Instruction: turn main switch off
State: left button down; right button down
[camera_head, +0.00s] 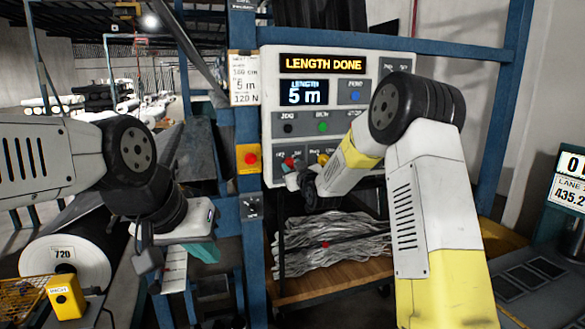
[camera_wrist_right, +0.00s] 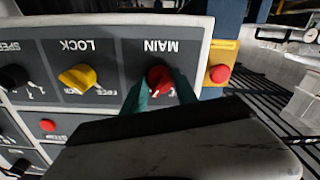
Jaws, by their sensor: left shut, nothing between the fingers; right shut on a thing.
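The main switch is a red knob (camera_wrist_right: 159,77) under the upside-down label MAIN in the right wrist view. It also shows as a small red spot (camera_head: 289,161) on the grey control panel (camera_head: 378,126) in the head view. My right gripper (camera_wrist_right: 160,90) has its teal fingers on both sides of the red knob and is shut on it. In the head view the right gripper (camera_head: 291,174) is at the panel's lower left, partly hidden by its own wrist. My left gripper (camera_head: 188,264) is shut and empty, low at the left, away from the panel.
A yellow LOCK knob (camera_wrist_right: 78,77) sits beside the main switch. A red button on a yellow box (camera_head: 249,158) is on the blue post left of the panel. The panel display (camera_head: 322,64) reads LENGTH DONE. A white roll (camera_head: 68,262) labelled 720 lies at the left.

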jog(key=shift+n, duration=7.5)
jog(key=c, duration=1)
grip_release()
jog(key=shift+o, duration=0.2)
jog(key=shift+r, duration=0.1)
jog(key=v, duration=0.7)
jog(key=shift+s+d, duration=0.15)
jog(key=shift+s, duration=0.2)
